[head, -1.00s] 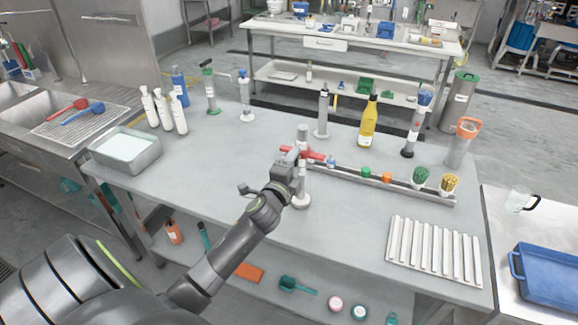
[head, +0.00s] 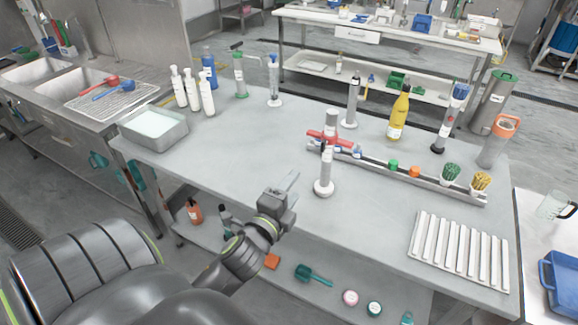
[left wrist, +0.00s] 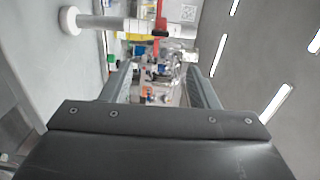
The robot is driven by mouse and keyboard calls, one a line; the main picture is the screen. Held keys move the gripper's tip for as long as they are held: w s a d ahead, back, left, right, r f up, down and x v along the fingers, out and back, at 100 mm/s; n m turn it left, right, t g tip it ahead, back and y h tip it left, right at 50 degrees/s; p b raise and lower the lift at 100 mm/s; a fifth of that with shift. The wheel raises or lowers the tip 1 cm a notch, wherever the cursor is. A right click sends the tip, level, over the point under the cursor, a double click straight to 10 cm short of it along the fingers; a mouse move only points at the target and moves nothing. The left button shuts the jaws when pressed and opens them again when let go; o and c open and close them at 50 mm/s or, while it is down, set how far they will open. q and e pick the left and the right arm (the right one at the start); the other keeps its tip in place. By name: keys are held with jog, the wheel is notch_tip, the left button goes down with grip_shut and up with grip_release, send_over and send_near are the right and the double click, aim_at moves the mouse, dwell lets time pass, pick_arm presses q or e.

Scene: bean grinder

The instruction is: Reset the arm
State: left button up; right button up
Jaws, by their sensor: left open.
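My left gripper (head: 287,184) is open and empty, near the front edge of the grey table (head: 250,150) in the head view. Its two fingers (left wrist: 160,82) stand apart in the left wrist view with nothing between them. A white and grey cylindrical device with a round white base, the grinder by its look (head: 325,172), stands upright to the right of the gripper, apart from it. It also shows sideways at the top of the left wrist view (left wrist: 110,21). My right gripper is in no view.
Behind the grinder is a long rack (head: 425,180) with red clamps, caps and brushes. A yellow bottle (head: 398,118) stands behind it. White bottles (head: 192,92) and a metal tray (head: 152,142) are at the left. A ribbed white rack (head: 458,252) lies front right.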

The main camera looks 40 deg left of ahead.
pick_arm(q)
jog(key=shift+s+d, duration=0.1)
jog(key=shift+s, duration=0.35)
jog(key=shift+f, duration=0.1)
jog(key=s+a+f+n+g, duration=0.1)
jog(key=s+f+n+g, duration=0.15)
jog(key=f, duration=0.85)
jog(key=s+f+n+g+h, duration=0.1)
jog(key=s+f+n+g, duration=0.15)
jog(key=f, duration=0.95)
jog(key=s+a+f+n+g, duration=0.1)
jog(key=f+n+g, duration=0.15)
jog(key=f, duration=0.85)
jog(key=s+d+f+n+g+h, duration=0.1)
jog(key=s+f+n+g, duration=0.3)
jog(key=s+f, duration=0.6)
jog(key=s+d+f+n+g+h, duration=0.1)
jog(key=s+d+f+n+g, duration=0.3)
jog(key=s+f, duration=0.7)
jog(key=s+g, duration=0.1)
jog(key=s, duration=0.7)
jog(key=shift+f, duration=0.15)
